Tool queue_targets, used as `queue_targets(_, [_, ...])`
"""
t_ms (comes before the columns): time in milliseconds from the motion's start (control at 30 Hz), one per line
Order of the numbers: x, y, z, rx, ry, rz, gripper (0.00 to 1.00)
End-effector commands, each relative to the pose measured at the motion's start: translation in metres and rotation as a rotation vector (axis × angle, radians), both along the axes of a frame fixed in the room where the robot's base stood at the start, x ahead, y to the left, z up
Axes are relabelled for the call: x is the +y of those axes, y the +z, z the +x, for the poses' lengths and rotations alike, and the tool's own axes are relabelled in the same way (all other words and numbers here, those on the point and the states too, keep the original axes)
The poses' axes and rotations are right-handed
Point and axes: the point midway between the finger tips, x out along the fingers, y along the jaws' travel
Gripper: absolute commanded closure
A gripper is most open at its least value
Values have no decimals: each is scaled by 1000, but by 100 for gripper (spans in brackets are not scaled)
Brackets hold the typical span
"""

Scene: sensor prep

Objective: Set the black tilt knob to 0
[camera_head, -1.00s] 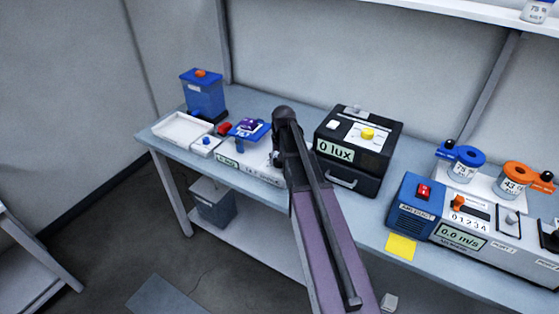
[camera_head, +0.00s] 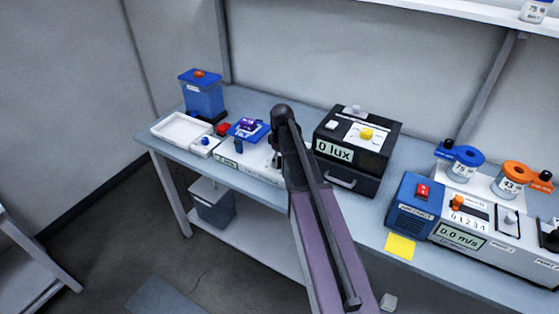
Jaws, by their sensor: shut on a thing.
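The tilt device (camera_head: 262,173) is a low white base on the bench with a green-lit display at its front left; the reading is too small to make out. Its blue platform (camera_head: 236,132) carries a small purple block (camera_head: 248,124). My gripper (camera_head: 277,160) is at the right end of this base, mostly hidden behind my own arm. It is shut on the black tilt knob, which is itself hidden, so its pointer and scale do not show.
A black lux box (camera_head: 350,183) stands close to the right of my arm. A blue air unit (camera_head: 412,212) stands further right.

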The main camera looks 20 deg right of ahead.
Motion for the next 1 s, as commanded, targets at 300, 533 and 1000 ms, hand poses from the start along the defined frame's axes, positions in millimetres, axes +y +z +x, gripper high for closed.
queue_targets(300, [-1,0,-1,5,203,-2,82])
queue_targets(533, [-1,0,-1,5,261,-2,82])
queue_targets(1000, [-1,0,-1,4,268,-2,17])
